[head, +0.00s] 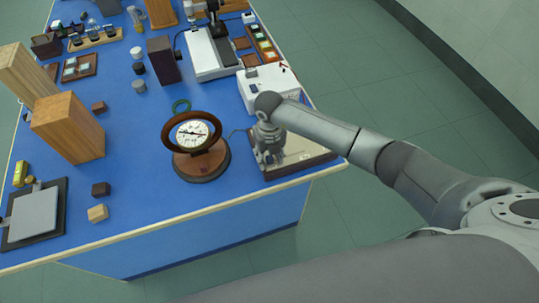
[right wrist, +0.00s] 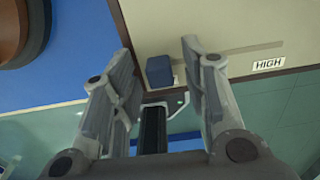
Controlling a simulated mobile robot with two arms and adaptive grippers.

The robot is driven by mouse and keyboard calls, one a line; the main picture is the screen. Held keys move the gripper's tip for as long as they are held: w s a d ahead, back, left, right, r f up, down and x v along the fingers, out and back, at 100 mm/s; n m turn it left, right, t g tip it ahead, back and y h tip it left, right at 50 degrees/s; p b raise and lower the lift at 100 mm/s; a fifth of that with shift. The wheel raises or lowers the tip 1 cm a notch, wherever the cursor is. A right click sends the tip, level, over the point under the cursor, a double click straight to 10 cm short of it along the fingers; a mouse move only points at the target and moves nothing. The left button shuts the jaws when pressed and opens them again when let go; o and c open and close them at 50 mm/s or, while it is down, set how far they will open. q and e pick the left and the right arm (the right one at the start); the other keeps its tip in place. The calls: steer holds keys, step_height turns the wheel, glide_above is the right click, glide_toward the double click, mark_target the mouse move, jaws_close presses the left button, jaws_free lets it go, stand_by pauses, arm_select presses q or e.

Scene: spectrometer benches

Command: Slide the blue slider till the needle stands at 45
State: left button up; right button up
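The blue slider (right wrist: 159,70) is a small blue block on a beige panel. In the right wrist view it shows between the two fingers of my right gripper (right wrist: 157,52), with a gap on each side. My right gripper (head: 268,158) is open and points down over the slider's board (head: 312,155) in the head view, where it hides the slider. The round dial (head: 193,133) stands in a dark wooden ring on a round wooden base, left of the gripper. Its needle is too small to read. My left gripper is not in view.
A "HIGH" label (right wrist: 268,64) marks the panel right of the slider. A white box (head: 262,86) stands behind the board. Wooden blocks (head: 68,127) stand at left. The blue bench (head: 150,195) is clear in front of the dial.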

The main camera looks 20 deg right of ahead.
mark_target(286, 157)
jaws_close()
steer(key=shift+d, duration=0.15)
steer(key=d+b, duration=0.1)
steer(key=d, duration=0.4)
steer(key=shift+w+d, duration=0.1)
steer(key=shift+d, duration=0.15)
steer(key=shift+a, duration=0.15)
steer(key=shift+o, duration=0.3)
jaws_free()
steer(key=shift+r, duration=0.1)
